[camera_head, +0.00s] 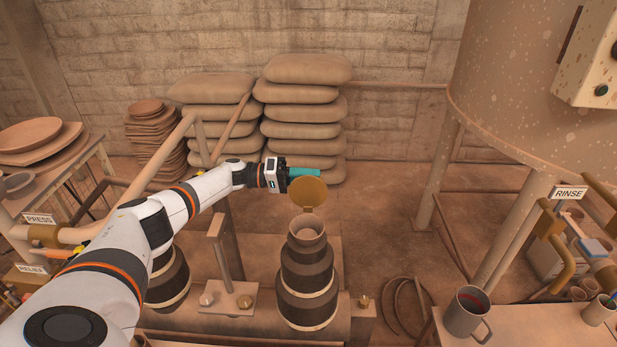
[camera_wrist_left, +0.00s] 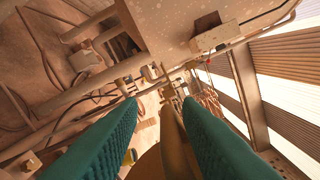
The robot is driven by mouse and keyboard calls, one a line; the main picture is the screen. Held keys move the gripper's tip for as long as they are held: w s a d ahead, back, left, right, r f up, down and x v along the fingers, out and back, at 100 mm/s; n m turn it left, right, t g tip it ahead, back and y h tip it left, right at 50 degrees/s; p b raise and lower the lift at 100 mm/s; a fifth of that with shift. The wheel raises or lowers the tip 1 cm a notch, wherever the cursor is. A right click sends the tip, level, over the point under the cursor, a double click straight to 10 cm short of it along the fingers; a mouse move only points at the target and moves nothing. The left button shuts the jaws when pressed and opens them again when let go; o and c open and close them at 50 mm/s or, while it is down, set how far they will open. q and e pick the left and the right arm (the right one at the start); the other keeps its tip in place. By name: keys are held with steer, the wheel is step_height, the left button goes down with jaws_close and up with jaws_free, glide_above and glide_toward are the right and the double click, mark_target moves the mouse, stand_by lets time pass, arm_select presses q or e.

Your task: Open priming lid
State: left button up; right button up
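The priming lid (camera_head: 309,192) is a round brass-brown disc. It stands raised at a steep angle above the open mouth of the stepped dark pump body (camera_head: 306,279), whose pale inside shows. My left gripper (camera_head: 306,174) has teal fingers and reaches in from the left, right at the lid's upper edge. In the left wrist view the two teal fingers (camera_wrist_left: 159,103) are spread apart. A tan edge (camera_wrist_left: 173,140), probably the lid's, shows between them near the right finger; whether it touches is unclear. My right gripper is not in view.
A second stepped body (camera_head: 168,283) stands to the left, partly behind my arm. A bench with a grey mug (camera_head: 467,312) is at the lower right. A large tank (camera_head: 520,80) fills the upper right. Stacked sacks (camera_head: 300,112) stand at the back wall.

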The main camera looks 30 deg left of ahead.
arm_select(q)
steer(key=b+v, duration=0.2)
steer(key=v, duration=0.5)
steer(key=shift+s+a, duration=0.15)
steer(key=shift+a, duration=0.05)
